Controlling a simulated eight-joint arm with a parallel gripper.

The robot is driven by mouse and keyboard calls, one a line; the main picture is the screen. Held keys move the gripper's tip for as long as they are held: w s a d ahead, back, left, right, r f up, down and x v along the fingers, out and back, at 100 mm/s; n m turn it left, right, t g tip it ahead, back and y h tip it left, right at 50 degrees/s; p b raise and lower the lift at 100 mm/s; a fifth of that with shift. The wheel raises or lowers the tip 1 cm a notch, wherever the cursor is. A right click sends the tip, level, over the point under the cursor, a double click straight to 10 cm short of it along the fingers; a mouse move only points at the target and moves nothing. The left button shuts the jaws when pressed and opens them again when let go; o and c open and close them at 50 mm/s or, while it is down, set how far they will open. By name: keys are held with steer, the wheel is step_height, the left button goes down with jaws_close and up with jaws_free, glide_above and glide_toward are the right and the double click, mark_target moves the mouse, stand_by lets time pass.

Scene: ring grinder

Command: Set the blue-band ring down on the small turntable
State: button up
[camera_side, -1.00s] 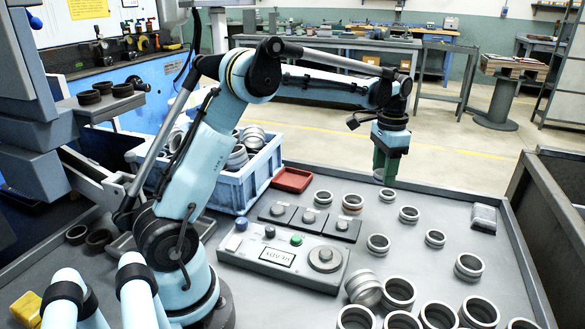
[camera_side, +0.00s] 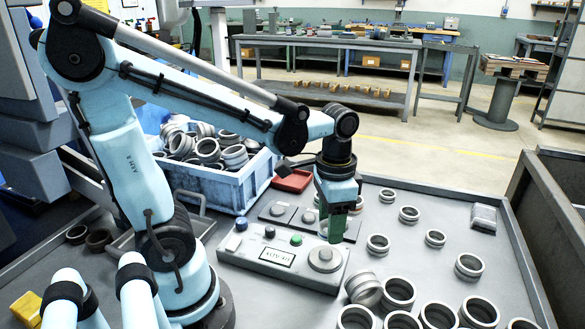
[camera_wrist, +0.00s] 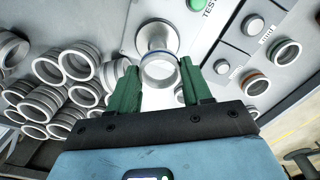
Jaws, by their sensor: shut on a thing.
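My gripper (camera_side: 335,234) with green fingers is over the right end of the grey control panel (camera_side: 258,268), close above the small turntable (camera_side: 325,259). In the wrist view, a metal ring (camera_wrist: 159,74) with a hint of blue at its edge sits between the two green fingers; my gripper (camera_wrist: 161,84) is shut on it. Behind the ring in that view, the round turntable (camera_wrist: 155,36) shows, partly covered by the ring. The ring appears just off the turntable's centre in that view. The side view does not show the ring clearly, nor the gap beneath it.
A blue crate (camera_side: 222,190) full of rings stands at left, with a red tray (camera_side: 292,181) beside it. Loose rings, including a large one (camera_side: 398,293), stand right of the panel. A brown-banded ring (camera_wrist: 256,83) sits by the station pads.

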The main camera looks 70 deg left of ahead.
mark_target(326, 252)
steer(key=shift+s+d+f, duration=0.1)
steer(key=shift+s+f, duration=0.15)
steer(key=shift+s, duration=0.1)
steer(key=shift+f, duration=2.35)
steer(key=o, duration=1.2)
steer(key=shift+c, duration=0.2)
step_height(326, 252, up, 12)
